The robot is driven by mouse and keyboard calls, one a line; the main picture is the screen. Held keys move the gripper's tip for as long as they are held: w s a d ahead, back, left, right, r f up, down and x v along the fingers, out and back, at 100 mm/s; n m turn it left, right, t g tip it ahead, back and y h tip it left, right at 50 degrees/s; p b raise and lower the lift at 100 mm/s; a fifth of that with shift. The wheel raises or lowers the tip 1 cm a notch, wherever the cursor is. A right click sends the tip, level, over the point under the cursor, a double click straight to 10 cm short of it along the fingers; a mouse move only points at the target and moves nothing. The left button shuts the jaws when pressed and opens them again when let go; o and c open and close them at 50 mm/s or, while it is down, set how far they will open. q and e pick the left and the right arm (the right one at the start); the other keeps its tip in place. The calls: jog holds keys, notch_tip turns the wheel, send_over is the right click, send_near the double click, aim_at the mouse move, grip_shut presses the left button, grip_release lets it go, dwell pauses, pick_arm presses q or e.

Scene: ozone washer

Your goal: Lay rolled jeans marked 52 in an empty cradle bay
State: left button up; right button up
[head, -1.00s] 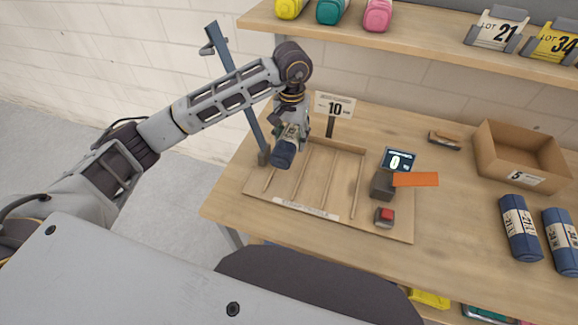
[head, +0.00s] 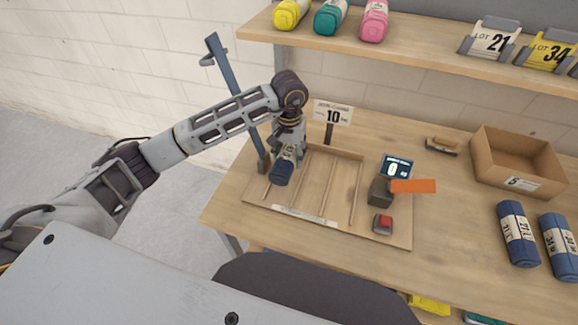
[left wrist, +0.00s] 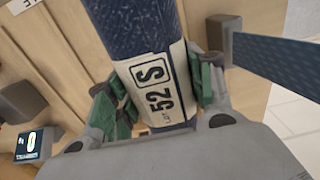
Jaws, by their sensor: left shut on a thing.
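The rolled jeans (head: 281,175) are dark blue with a cream band; in the left wrist view the band on the jeans (left wrist: 160,88) reads 52 S. My left gripper (head: 288,152) is shut on them around the band, its green finger pads pressed on both sides. It holds the roll at the left end of the wooden cradle tray (head: 305,211), over or in the leftmost bay; whether the roll touches the tray floor I cannot tell. The bays to the right, between thin wooden dividers, are empty. My right gripper does not show.
A blue-grey post (head: 230,75) stands close left of the tray. A sign reading 10 (head: 333,114) is behind it. A counter display (head: 396,166), an orange flag (head: 412,186) and a red button (head: 383,222) are at its right. Two blue rolls (head: 519,233) and a cardboard box (head: 516,165) lie further right.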

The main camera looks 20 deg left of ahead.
aim_at(289, 150)
pick_arm(q)
jog(key=shift+f, duration=1.05)
jog(key=shift+f, duration=0.1)
jog(key=shift+f+p, duration=0.55)
jog(key=shift+f, duration=1.2)
jog(key=o, duration=1.5)
jog(key=shift+r+b, duration=1.3)
jog(key=shift+r, duration=4.7)
